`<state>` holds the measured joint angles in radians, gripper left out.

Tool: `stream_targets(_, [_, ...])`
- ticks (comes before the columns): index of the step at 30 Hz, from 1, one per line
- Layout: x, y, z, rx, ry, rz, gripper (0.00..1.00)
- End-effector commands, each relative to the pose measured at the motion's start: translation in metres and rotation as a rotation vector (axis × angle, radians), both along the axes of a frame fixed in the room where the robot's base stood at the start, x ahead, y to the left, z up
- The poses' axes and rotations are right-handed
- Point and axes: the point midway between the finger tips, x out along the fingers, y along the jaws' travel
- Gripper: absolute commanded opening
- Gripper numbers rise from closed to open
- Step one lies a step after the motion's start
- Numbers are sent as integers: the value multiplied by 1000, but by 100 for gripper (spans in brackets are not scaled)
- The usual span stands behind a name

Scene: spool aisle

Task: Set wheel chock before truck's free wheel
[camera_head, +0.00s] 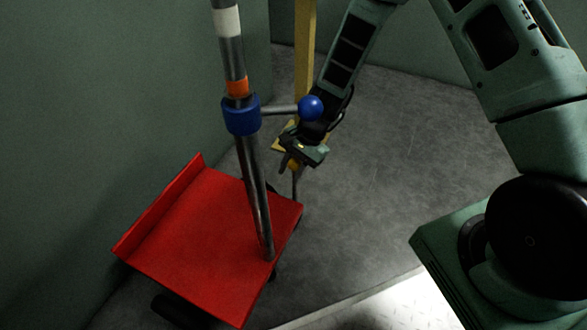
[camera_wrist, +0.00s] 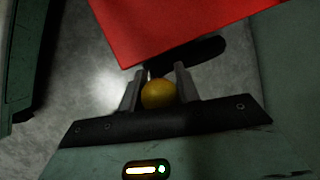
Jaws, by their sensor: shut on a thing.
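The truck has a red deck (camera_head: 205,235) with a raised lip on its left side. One dark wheel (camera_head: 180,312) shows under its near edge. My gripper (camera_head: 289,166) is just beyond the deck's far right corner, low near the floor. In the wrist view my gripper (camera_wrist: 158,88) is shut on a round yellow knob (camera_wrist: 158,95), which sits between the two grey fingers. The body of the chock under the knob is hidden. A black wheel (camera_wrist: 195,53) shows just beyond the fingertips, under the red deck (camera_wrist: 170,25). I cannot tell whether the chock touches it.
A steel pole (camera_head: 255,185) stands on the deck, with a blue collar (camera_head: 241,115) and a side lever ending in a blue ball (camera_head: 311,107) close to my forearm. A yellow post (camera_head: 304,45) stands behind. Green walls close off the left and back. Grey floor (camera_head: 400,170) is clear at right.

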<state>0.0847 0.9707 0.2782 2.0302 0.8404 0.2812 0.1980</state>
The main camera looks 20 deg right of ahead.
Motion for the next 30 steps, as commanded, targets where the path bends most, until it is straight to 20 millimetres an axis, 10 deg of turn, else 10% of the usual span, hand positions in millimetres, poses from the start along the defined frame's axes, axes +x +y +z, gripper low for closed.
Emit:
stream_targets(3, [0,0,0,1,-1,0,0])
stream_targets(4, [0,0,0,1,-1,0,40])
stream_targets(6, [0,0,0,1,-1,0,57])
stream_targets(17, [1,-2,6,0,-1,-1,57])
stream_targets(30, [7,-39,90,-1,-2,-3,57])
